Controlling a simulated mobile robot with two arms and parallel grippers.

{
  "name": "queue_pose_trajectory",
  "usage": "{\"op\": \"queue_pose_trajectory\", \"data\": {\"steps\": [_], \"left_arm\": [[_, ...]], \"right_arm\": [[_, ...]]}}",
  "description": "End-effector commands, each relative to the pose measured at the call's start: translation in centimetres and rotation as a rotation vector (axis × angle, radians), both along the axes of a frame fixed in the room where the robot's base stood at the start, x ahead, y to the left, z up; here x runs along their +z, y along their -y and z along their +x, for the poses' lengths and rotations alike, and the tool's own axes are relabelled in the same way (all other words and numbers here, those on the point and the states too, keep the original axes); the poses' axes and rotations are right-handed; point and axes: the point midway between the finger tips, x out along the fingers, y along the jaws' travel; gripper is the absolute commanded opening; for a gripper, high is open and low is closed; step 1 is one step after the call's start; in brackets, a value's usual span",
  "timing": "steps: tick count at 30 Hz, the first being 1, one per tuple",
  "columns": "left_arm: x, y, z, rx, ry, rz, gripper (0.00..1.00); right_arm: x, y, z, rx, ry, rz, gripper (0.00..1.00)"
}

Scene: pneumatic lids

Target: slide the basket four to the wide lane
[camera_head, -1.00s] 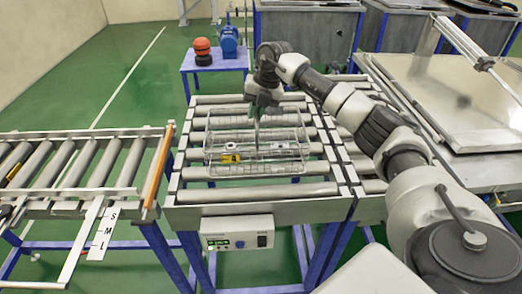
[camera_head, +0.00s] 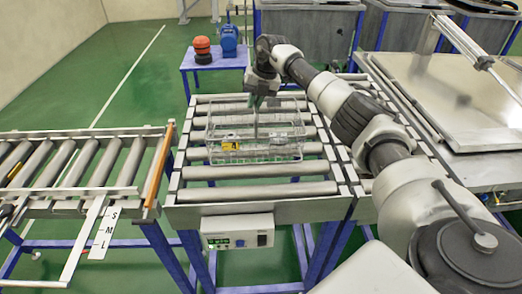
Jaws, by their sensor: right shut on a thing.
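A wire basket (camera_head: 285,153) with a yellow tag stands upright on the rollers of the middle conveyor (camera_head: 262,190). The tag's number is too small to read with certainty, and the small contents are hard to make out. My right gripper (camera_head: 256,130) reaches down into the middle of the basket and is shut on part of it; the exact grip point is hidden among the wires. No lane is marked as wide. My left gripper is not in view.
A roller conveyor (camera_head: 70,165) at left has an orange-brown end bar (camera_head: 157,165) and an S, M, L scale (camera_head: 104,232). A control box (camera_head: 237,234) sits at the front. A blue table (camera_head: 213,63) stands behind. Bare rollers lie in front of the basket.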

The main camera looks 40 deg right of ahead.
Motion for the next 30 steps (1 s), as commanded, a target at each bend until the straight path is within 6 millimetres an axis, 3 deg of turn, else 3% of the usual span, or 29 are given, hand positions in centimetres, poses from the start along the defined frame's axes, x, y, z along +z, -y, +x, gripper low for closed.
{"op": "queue_pose_trajectory", "data": {"steps": [11,12,18,30], "left_arm": [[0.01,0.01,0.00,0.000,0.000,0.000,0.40],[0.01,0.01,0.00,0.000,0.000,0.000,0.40],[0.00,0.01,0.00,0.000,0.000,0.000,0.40],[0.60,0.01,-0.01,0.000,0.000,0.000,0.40]], "right_arm": [[0.06,-0.05,0.00,0.002,0.001,0.001,0.00],[0.06,-0.05,0.00,0.002,0.001,0.001,0.12],[0.03,-0.04,-0.01,0.001,0.001,0.001,0.40],[0.58,0.00,-0.06,0.000,-0.003,-0.001,0.40]]}}
